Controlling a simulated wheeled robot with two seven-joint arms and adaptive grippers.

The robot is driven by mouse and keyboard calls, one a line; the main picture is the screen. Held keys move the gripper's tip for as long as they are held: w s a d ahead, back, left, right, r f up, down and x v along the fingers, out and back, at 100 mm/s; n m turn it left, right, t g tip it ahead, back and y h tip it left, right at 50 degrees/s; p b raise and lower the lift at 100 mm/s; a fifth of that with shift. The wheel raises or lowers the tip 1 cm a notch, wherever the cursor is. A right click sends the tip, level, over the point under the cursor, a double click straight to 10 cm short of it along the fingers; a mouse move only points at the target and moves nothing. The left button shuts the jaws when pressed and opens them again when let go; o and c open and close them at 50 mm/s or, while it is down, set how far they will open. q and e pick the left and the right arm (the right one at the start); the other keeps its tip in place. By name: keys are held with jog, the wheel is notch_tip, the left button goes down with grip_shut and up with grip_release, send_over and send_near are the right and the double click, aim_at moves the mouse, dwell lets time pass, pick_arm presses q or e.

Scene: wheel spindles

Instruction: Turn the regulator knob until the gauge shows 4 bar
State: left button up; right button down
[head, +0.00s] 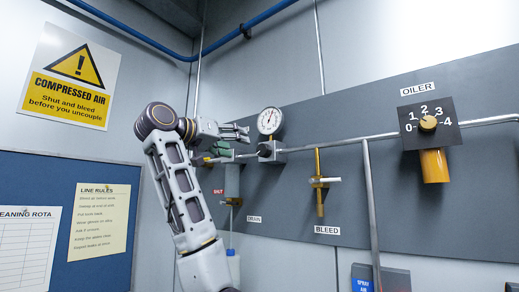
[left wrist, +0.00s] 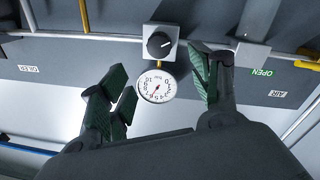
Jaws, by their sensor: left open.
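The round white pressure gauge (head: 270,121) stands on top of the regulator block on the grey wall panel. The dark regulator knob (head: 265,150) faces out just below it. In the left wrist view the picture is inverted: the black knob (left wrist: 160,44) with a pale mark sits above the gauge (left wrist: 157,87), whose reading is too small to tell surely. My left gripper (head: 243,142) is open just left of the knob in the head view. In the left wrist view its green-padded fingers (left wrist: 166,84) stand wide apart on either side, with nothing between them in grip. My right gripper is not in view.
A pipe (head: 340,141) runs along the panel. To the right are a yellow bleed valve (head: 319,182) and an oiler with its own numbered dial (head: 428,124). A blue notice board (head: 30,166) and a warning sign (head: 71,75) are at left.

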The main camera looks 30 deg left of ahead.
aim_at(261, 149)
pick_arm(q)
jog(key=w+p, duration=0.1)
jog(key=w, duration=0.3)
jog(key=w+d+p, duration=0.1)
jog(key=w, duration=0.3)
jog(key=w+p, duration=0.2)
jog(key=w, duration=0.2)
jog(key=shift+d, duration=0.4)
jog(key=shift+c, duration=0.5)
jog(key=c, duration=0.9)
